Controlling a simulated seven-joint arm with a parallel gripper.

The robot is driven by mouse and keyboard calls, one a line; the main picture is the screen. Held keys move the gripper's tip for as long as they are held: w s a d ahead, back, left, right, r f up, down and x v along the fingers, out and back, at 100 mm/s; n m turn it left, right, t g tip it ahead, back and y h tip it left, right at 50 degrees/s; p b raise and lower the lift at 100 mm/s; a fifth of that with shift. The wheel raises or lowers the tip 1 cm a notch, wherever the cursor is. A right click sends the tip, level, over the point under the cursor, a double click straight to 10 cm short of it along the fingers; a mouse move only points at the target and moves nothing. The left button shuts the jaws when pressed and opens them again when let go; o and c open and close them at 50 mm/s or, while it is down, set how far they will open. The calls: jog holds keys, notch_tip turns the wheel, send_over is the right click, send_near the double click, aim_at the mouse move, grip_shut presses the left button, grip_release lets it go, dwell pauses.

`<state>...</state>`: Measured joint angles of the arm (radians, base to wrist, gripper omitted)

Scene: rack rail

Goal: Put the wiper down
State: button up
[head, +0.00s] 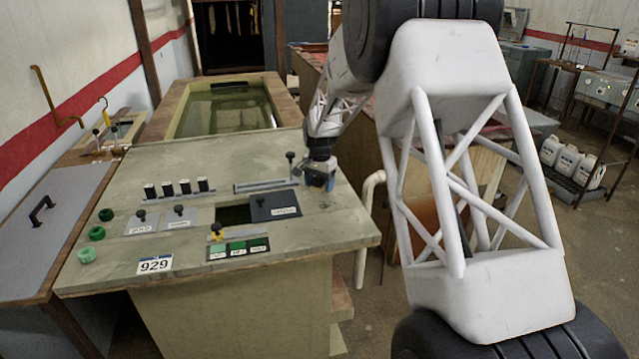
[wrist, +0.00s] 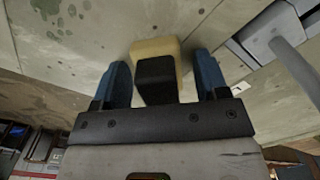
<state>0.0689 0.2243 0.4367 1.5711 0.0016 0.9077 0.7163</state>
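My gripper (wrist: 162,85) points down with its two blue fingers apart. Between them is the wiper (wrist: 156,48), a tan block with a black grip on its near side. A gap shows between the black grip and the right finger; the left finger is closer to it. In the head view my gripper (head: 320,180) is low over the right part of the grey-green control desk (head: 150,215), beside a dark plate. The wiper cannot be made out there. Whether it touches the desk top is not clear.
A slotted rail with a black knob (head: 290,157) is just left of my gripper. A dark labelled plate (head: 274,206) lies beside a rectangular opening (head: 233,215). Several black switches and green buttons sit further left. A water tank (head: 225,110) is behind the desk.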

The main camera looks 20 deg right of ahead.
jog(key=shift+r, duration=0.1)
notch_tip(320, 180, up, 12)
dwell(0.9)
dwell(0.4)
jog(key=shift+r, duration=0.1)
